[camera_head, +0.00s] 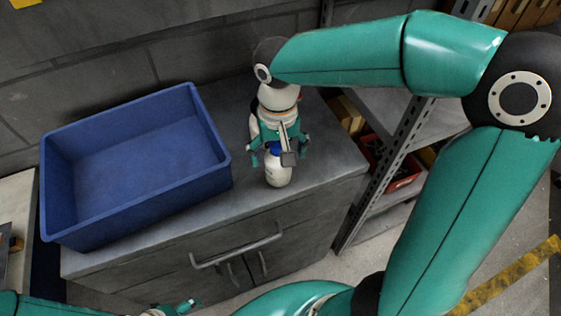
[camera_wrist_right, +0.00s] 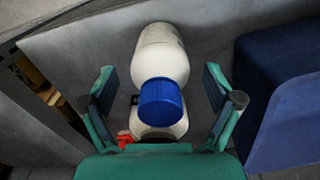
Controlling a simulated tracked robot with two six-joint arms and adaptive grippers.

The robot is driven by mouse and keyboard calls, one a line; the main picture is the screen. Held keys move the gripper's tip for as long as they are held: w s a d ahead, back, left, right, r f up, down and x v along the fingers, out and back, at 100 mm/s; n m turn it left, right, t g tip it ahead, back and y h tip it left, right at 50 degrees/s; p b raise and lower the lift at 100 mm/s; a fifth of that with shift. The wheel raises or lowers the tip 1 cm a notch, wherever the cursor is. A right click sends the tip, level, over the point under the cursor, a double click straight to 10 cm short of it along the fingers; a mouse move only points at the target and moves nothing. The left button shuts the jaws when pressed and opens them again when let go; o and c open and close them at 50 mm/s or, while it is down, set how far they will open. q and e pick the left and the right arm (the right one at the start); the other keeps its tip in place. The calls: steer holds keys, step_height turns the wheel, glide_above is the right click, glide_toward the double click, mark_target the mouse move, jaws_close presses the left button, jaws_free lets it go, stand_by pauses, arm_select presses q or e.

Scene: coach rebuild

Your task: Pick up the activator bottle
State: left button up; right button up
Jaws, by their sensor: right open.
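My right gripper (camera_head: 277,156) is open around the bottle, with a visible gap on both sides in the right wrist view (camera_wrist_right: 158,82). It partly hides the bottle in the head view. Only a small part of my left gripper (camera_head: 184,306) shows at the bottom edge; its jaws cannot be made out.
A blue crate (camera_head: 222,163), empty, stands left of the bottle on the cabinet top. A second white object with a red part (camera_wrist_right: 124,138) is close behind the bottle, mostly hidden. A metal shelf with a red bin (camera_head: 402,184) stands on the right.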

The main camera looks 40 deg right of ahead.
steer(key=c, duration=1.4)
steer(key=shift+r, duration=0.1)
steer(key=shift+c, duration=0.2)
